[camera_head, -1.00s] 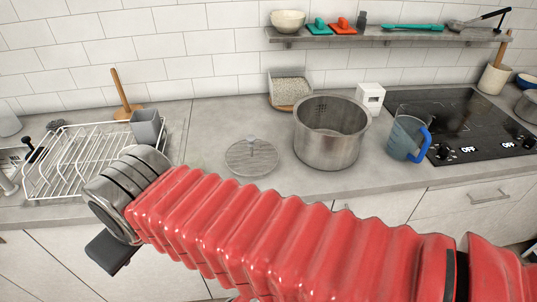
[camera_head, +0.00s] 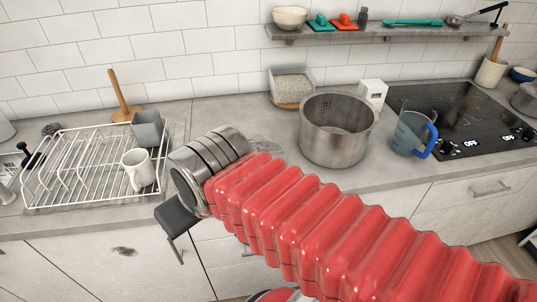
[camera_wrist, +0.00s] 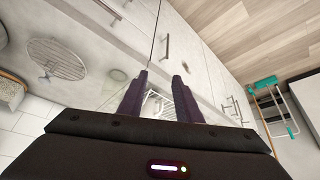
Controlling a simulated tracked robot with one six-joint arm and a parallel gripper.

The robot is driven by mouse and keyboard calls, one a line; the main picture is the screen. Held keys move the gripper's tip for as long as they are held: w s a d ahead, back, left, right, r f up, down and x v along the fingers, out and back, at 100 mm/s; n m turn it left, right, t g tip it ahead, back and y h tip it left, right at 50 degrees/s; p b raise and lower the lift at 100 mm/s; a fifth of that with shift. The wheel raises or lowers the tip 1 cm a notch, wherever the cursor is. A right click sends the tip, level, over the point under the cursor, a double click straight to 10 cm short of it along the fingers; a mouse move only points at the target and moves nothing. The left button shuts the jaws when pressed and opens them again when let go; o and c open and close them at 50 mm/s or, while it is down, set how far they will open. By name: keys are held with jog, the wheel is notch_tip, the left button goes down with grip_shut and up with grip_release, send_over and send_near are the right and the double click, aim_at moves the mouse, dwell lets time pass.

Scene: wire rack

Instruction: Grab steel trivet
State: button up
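The steel trivet (camera_head: 273,147) is a round grey slatted disc on the counter. In the head view my arm hides most of it, and only its far right part shows. In the wrist view the trivet (camera_wrist: 57,60) lies whole on the counter at the upper left, left of my fingers and apart from them. My gripper (camera_wrist: 160,75) has its two dark fingers apart with nothing held between them. In the head view my dark gripper (camera_head: 175,218) is at the counter's front edge, left of and nearer than the trivet, partly hidden by my arm.
A steel pot (camera_head: 335,145) stands just right of the trivet. Beyond it are a blue-handled jug (camera_head: 410,135) and a black cooktop (camera_head: 460,115). A white dish rack (camera_head: 75,180) with a mug (camera_head: 138,170) and grey cup is at left. Cabinets (camera_head: 100,265) lie below the counter.

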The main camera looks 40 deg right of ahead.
jog(key=shift+d, duration=0.15)
jog(key=o, duration=0.3)
jog(key=shift+f, duration=0.1)
jog(key=shift+o, duration=0.4)
jog(key=shift+w+f+m, duration=0.1)
jog(key=shift+f+m, duration=0.35)
jog(key=shift+m, duration=0.45)
jog(key=w+d+f+m+t+y, duration=0.1)
jog(key=w+d+f+m+y, duration=0.2)
jog(key=m, duration=0.6)
jog(key=w+d+f+m+y, duration=0.1)
jog(key=w+d+m+y, duration=0.1)
jog(key=w+d+m, duration=0.45)
jog(key=s+d+m+t+h, duration=0.1)
jog(key=d+m+t+h, duration=0.1)
jog(key=d+m, duration=0.7)
jog(key=s+d+m+t+h, duration=0.2)
jog(key=d+m+t, duration=0.3)
jog(key=d+m, duration=0.4)
jog(key=d, duration=0.4)
jog(key=shift+s+d+h, duration=0.2)
jog(key=shift+s+h, duration=0.05)
jog(key=shift+h, duration=0.15)
jog(key=shift+f+m, duration=0.1)
jog(key=shift+m, duration=0.15)
